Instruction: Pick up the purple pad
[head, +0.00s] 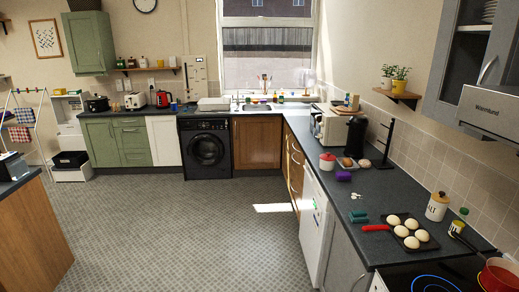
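A small purple object (343,176), which looks like the purple pad, lies on the dark right-hand counter (322,204), near its front edge. Neither of my grippers is in the head view.
A dark tray of pale round buns (407,231) with a red handle, teal items (359,216) and a salt jar (437,206) stand nearer on the counter. A black stand (387,145) is behind. The grey tiled floor (180,230) is open.

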